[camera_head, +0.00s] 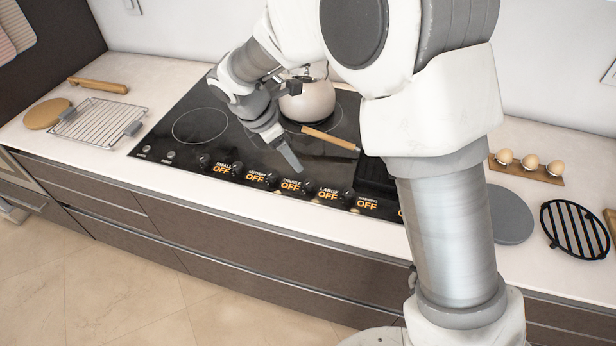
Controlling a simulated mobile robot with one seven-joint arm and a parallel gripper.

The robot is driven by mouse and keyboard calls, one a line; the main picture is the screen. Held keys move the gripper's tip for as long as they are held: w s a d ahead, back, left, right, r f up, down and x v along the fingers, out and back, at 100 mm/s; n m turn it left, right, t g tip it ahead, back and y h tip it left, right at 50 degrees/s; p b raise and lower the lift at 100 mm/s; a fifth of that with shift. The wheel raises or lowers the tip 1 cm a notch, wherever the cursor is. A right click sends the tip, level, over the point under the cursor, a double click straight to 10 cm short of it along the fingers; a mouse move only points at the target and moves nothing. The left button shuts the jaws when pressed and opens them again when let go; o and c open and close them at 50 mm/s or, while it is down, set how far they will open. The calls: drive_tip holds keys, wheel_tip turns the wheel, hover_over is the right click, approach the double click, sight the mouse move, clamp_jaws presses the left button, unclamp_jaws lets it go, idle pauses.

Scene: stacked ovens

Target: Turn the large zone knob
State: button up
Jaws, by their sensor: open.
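The label reading LARGE OFF (328,193) is on the front strip of the black cooktop (215,140). The large zone knob is dark against the dark glass beside this label, and its outline is hard to make out. My gripper (291,158) reaches down over the front of the cooktop, a little left of and behind the LARGE label. It is open and appears empty. One grey finger shows clearly, pointing down toward the DOUBLE label. The other finger is hard to see. The gripper appears apart from the LARGE label.
Labels for the small (224,171), medium (257,177), double (291,185) and another zone (367,203) flank it, all reading OFF. A kettle (308,100) and wooden handle (331,138) are behind my gripper. A rack (98,122) lies left; eggs (530,161) stand right.

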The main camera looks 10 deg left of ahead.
sight(310, 182)
drive_tip(key=x, duration=1.1)
drive_tip(key=shift+d+f, duration=0.1)
drive_tip(key=shift+f, duration=0.25)
drive_tip(key=shift+c, duration=0.3)
clamp_jaws()
